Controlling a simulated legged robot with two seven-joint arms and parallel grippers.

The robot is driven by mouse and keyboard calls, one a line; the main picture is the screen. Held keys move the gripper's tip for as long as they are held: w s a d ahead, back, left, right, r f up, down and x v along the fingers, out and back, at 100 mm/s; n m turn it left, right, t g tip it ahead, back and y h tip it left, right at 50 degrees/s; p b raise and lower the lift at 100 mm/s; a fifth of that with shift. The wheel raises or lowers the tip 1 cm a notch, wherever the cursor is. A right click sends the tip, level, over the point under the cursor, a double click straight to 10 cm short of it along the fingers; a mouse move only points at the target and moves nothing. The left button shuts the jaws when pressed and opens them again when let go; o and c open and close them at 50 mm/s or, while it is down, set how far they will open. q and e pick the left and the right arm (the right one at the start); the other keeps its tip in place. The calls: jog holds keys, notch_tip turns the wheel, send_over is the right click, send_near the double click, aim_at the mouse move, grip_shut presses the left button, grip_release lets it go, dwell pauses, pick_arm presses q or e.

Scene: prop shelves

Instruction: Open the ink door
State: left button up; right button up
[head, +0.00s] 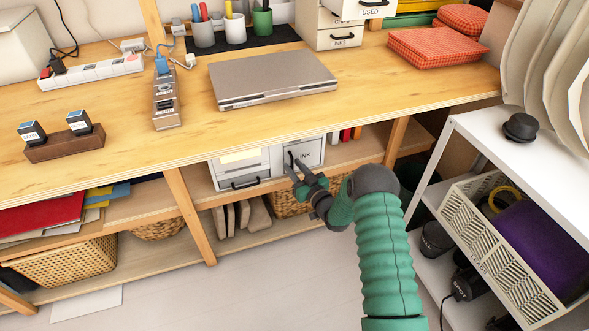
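The white ink door (307,151), marked INK, is the right front of a small cabinet on the shelf under the wooden table. It looks shut. A dark upright handle (291,158) shows near its left edge. My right gripper (294,171) is right in front of the door, with its dark fingers at the lower part of the handle. I cannot tell whether the fingers touch or grip the handle. The gripper and wrist hide the lower part of the door. My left gripper is not in view.
Left of the door is a white drawer front (243,177) with a dark handle. The table (200,131) overhangs the cabinet, and a wooden leg (190,215) stands to its left. A white shelf rack (470,130) with a crate (497,252) stands close on the right.

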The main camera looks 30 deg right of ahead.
grip_shut()
dwell(1.2)
